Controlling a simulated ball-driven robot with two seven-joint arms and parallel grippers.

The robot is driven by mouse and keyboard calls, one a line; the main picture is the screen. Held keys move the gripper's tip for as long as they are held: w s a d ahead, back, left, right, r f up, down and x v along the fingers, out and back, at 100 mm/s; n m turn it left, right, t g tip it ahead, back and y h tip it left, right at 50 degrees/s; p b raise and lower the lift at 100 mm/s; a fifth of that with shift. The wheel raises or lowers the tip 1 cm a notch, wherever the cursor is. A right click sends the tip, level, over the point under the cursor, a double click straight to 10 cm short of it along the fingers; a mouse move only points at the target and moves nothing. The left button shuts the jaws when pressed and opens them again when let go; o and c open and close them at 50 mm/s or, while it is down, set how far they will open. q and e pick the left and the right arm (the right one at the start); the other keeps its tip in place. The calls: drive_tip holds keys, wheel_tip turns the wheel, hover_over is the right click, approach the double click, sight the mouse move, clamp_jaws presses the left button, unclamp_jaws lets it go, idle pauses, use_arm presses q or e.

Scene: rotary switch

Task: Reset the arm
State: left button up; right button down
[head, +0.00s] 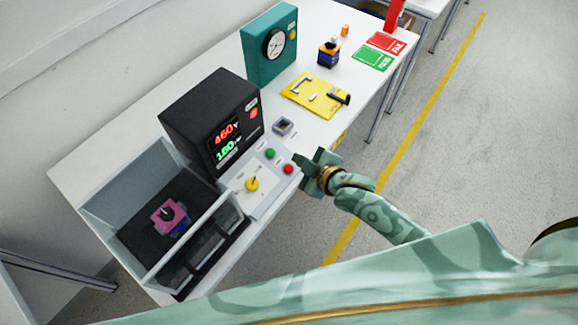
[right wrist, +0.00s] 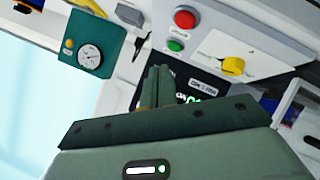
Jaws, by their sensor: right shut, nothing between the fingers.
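My right gripper (head: 304,161) is shut and empty. In the head view it is just right of the control panel (head: 258,200), near the table's front edge. In the right wrist view its fingers (right wrist: 157,84) are together, in front of the dark display box. The panel carries a yellow rotary switch (head: 252,184), a green button (head: 270,153) and a red button (head: 289,169). The same yellow knob (right wrist: 232,62) shows in the right wrist view. The black display box (head: 210,115) shows lit red and green digits. My left gripper is not in view.
Left of the panel, an open clear-walled bay holds a pink and purple part (head: 169,216). Beyond stand a teal gauge box (head: 270,45), a yellow plate (head: 315,95), a small stacked block (head: 328,54), and green (head: 373,58) and red (head: 387,43) mats. The floor right of the table is clear.

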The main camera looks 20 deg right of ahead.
idle(0.3)
drive_tip(key=s+d+f+m+g+h, duration=0.15)
drive_tip(key=s+d+f, duration=0.25)
drive_tip(key=f, duration=0.4)
drive_tip(key=s+d+f+m+g+h+b, duration=0.1)
drive_tip(key=s+d+f+m+g, duration=0.15)
drive_tip(key=s+f, duration=0.4)
drive_tip(key=s+d+f+m+g+h, duration=0.1)
drive_tip(key=s+d+f+m+h, duration=0.2)
drive_tip(key=f, duration=0.6)
drive_tip(key=s+d+f+m+g+b, duration=0.1)
drive_tip(key=s+f+g, duration=0.2)
drive_tip(key=s, duration=1.1)
drive_tip(key=s+f+g+b, duration=0.1)
drive_tip(key=s+f+g, duration=0.1)
drive_tip(key=s+f, duration=0.6)
drive_tip(key=s, duration=0.6)
drive_tip(key=shift+s+d+f+m+g, duration=0.25)
drive_tip(key=shift+d+f+m+g, duration=0.15)
